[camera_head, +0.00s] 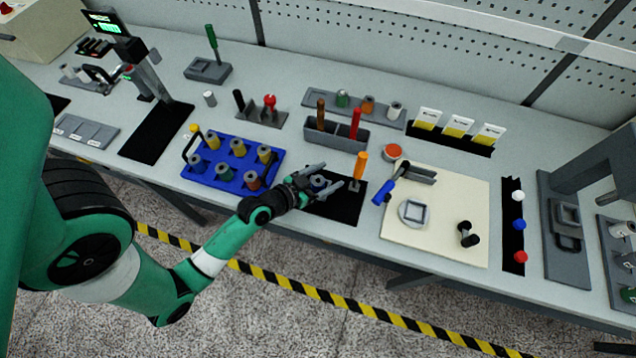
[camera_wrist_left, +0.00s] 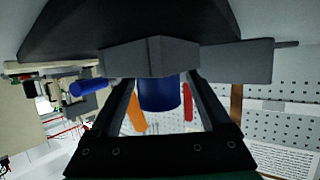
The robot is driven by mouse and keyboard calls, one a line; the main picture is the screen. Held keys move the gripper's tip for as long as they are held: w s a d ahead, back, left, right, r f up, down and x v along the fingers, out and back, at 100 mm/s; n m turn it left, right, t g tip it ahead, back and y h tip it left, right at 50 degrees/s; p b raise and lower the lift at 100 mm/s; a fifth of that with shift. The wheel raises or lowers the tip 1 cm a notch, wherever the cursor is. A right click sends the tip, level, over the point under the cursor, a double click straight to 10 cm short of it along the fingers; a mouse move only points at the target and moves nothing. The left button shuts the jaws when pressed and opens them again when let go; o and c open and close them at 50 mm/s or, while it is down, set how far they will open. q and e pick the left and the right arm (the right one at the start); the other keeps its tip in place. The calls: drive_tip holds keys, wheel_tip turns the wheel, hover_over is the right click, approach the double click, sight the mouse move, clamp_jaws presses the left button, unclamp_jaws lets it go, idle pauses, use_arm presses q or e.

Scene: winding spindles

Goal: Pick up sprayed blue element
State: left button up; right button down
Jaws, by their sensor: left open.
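My left gripper (camera_head: 320,181) reaches in from the left over the black mat (camera_head: 345,208) at the front of the bench. Its jaws are apart. In the left wrist view a blue cylindrical element (camera_wrist_left: 160,93) shows between the two fingers, with visible gaps on both sides, so it is not clamped. In the head view the fingers mostly cover the element (camera_head: 318,181), and its top looks greyish. My right gripper is in neither view.
An orange-handled tool (camera_head: 361,164) stands just right of the gripper. A grey holder (camera_head: 336,133) with brown and red handles is behind. A blue tray (camera_head: 218,183) of spools is left. A cream board (camera_head: 450,195) with a blue-handled tool (camera_head: 383,191) lies right.

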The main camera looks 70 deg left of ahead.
use_arm(q)
drive_tip(key=shift+c, duration=0.4)
clamp_jaws()
drive_tip(key=shift+r, duration=0.1)
drive_tip(key=r+p, duration=0.1)
drive_tip(key=r, duration=0.1)
drive_tip(key=r+p, duration=0.1)
drive_tip(key=r, duration=0.1)
drive_tip(key=shift+s+d, duration=0.2)
drive_tip(key=s+d+r+p, duration=0.2)
drive_tip(key=s+d+r, duration=0.7)
drive_tip(key=s, duration=0.1)
